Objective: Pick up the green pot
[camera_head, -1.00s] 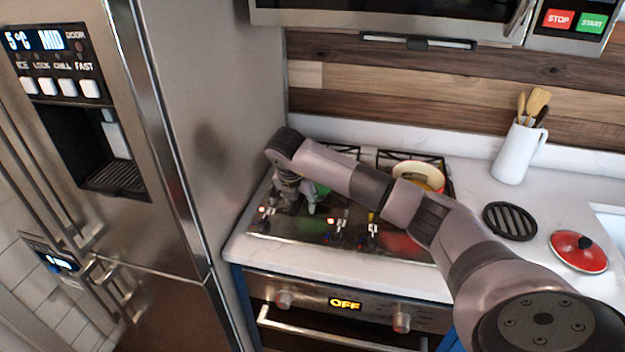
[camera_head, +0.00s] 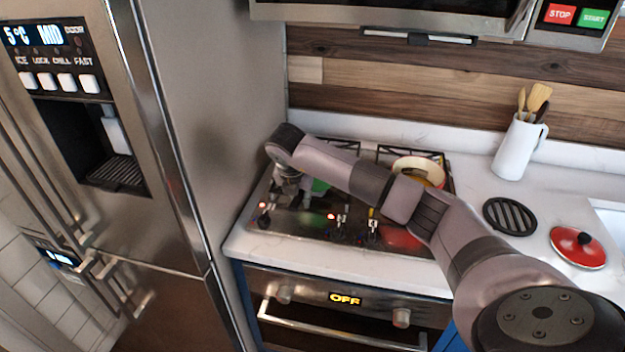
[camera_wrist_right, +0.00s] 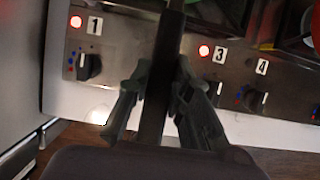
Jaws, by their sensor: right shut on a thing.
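The green pot (camera_head: 320,187) stands at the left of the stove, mostly hidden behind my right forearm. Only a small green patch shows beside the wrist. My right gripper (camera_head: 292,192) points down over the stove's front left part. In the right wrist view, the fingers of my right gripper (camera_wrist_right: 164,78) are shut on a long dark handle (camera_wrist_right: 172,30) that runs up out of the picture. The pot's body joining this handle is not clearly visible there. My left gripper is not in view.
The stove (camera_head: 290,228) has knobs and red lights along its front. A black trivet (camera_head: 510,219), a red lid (camera_head: 578,250) and a white utensil jug (camera_head: 515,150) stand right. The fridge (camera_head: 235,110) walls off the left.

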